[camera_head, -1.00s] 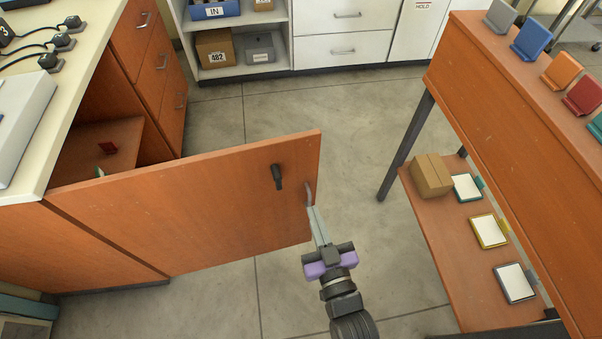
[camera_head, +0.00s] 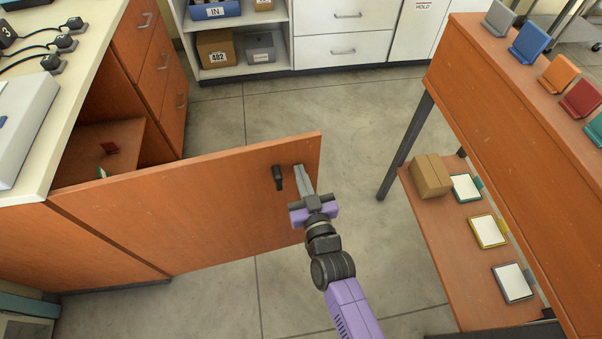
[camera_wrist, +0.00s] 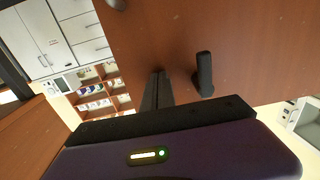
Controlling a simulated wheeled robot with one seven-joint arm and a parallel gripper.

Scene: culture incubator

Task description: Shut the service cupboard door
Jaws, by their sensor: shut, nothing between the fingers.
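The service cupboard door (camera_head: 190,205) is an orange-brown wood panel standing wide open, out from the counter at the left. A dark handle (camera_head: 278,177) sits near its free edge and also shows in the wrist view (camera_wrist: 204,74). My gripper (camera_head: 301,170) is shut and empty, its fingertips at the door's face just right of the dark handle. In the wrist view the closed fingers (camera_wrist: 158,90) point at the panel; I cannot tell whether they touch it.
A wooden bench (camera_head: 500,110) with coloured holders on top and a lower shelf holding a cardboard box (camera_head: 430,176) stands at the right. White cabinets (camera_head: 342,35) line the back. The floor between the door and the bench is clear.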

